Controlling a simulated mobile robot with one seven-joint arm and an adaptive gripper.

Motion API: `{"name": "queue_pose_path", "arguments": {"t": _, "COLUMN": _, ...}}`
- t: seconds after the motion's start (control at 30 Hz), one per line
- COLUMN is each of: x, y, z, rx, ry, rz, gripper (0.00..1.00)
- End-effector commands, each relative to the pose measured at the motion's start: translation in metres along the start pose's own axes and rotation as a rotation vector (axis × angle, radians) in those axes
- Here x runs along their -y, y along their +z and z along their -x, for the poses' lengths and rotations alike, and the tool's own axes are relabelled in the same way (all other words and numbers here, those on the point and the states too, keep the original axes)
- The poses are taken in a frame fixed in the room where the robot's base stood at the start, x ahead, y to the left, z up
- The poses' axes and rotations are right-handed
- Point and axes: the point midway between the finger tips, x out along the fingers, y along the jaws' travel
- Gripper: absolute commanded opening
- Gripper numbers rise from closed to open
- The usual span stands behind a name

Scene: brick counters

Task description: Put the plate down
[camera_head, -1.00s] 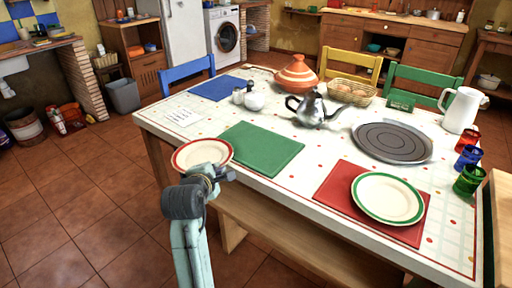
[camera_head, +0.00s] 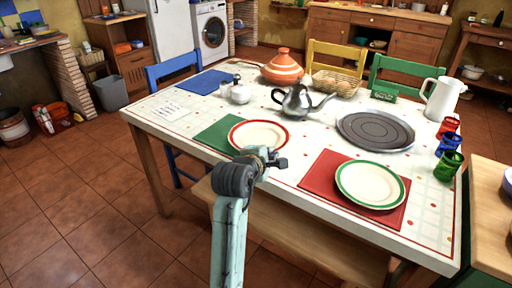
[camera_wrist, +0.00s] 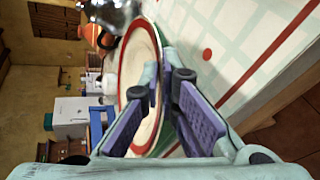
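My gripper (camera_head: 265,158) is at the near edge of the table. It is shut on the rim of a cream plate with a red rim (camera_head: 259,134), which also shows between the fingers in the wrist view (camera_wrist: 138,62). In the head view the plate overlaps much of the green placemat (camera_head: 217,136). I cannot tell whether it touches the mat or hangs just above it. The fingers (camera_wrist: 172,90) lie on either side of the rim in the wrist view.
A green-rimmed plate (camera_head: 370,184) lies on a red placemat (camera_head: 318,178) to the right. Behind are a silver teapot (camera_head: 297,101), a dark round tray (camera_head: 375,131) and a white sugar pot (camera_head: 240,94). A bench (camera_head: 290,228) stands along the near side.

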Motion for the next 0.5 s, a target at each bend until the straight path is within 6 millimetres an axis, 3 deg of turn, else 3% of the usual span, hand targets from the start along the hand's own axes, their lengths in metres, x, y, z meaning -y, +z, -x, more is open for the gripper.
{"name": "queue_pose_path", "arguments": {"t": 0.2, "x": -0.023, "y": -0.036, "z": -0.032, "rx": -0.002, "ry": 0.002, "rz": -0.001, "gripper": 0.0}}
{"name": "queue_pose_path", "arguments": {"t": 0.5, "x": -0.024, "y": -0.052, "z": -0.049, "rx": 0.0, "ry": 0.002, "rz": -0.001, "gripper": 0.0}}
